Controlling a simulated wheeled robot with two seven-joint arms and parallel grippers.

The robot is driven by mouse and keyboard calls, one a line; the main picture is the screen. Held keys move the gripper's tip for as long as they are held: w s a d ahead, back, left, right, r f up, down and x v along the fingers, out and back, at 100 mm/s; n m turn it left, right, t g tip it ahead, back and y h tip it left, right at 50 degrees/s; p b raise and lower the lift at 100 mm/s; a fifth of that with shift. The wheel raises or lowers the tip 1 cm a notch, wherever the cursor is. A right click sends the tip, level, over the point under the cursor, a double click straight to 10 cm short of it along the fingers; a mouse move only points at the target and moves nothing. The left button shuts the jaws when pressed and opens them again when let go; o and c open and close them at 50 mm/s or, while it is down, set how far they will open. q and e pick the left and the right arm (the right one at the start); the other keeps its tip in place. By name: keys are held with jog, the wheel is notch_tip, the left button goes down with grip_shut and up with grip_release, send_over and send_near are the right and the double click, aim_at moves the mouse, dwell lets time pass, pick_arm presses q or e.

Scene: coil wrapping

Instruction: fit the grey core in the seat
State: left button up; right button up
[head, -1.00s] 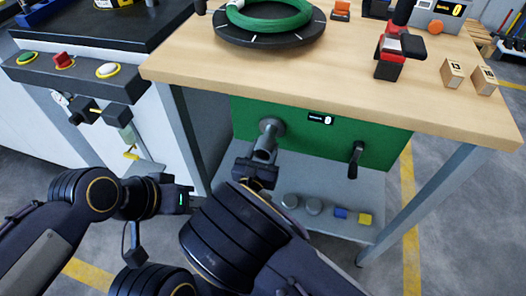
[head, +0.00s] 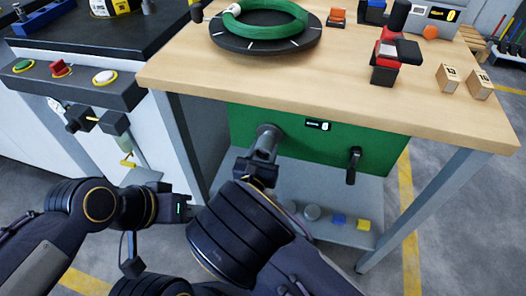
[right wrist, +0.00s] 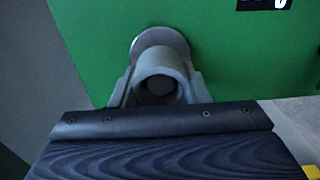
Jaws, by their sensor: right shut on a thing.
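The grey core (head: 267,143) is a short grey cylinder pointing at the green panel under the workbench. My right gripper (head: 262,163) is shut on it. In the right wrist view the near end of the core (right wrist: 161,86) shows as a ring with a dark middle, between the grey fingers. The seat (right wrist: 158,39) is a round pale grey flange on the green panel, directly behind the core. The core hides the seat's middle, so I cannot tell how deep it sits. My left gripper (head: 178,208) is low at the left, its fingertips unclear.
A dark lever (head: 353,165) hangs on the green panel (head: 410,143) to the right. A lower shelf (head: 372,198) holds grey cylinders and blue and yellow blocks. The wooden benchtop (head: 190,70) overhangs above. A table leg (head: 437,200) stands at the right.

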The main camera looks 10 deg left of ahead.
jog(key=shift+w, duration=1.15)
jog(key=o, duration=1)
jog(key=shift+o, duration=0.2)
jog(key=s+p, duration=0.1)
jog(key=s, duration=0.6)
jog(key=shift+s+a, duration=0.15)
jog(key=shift+s, duration=0.25)
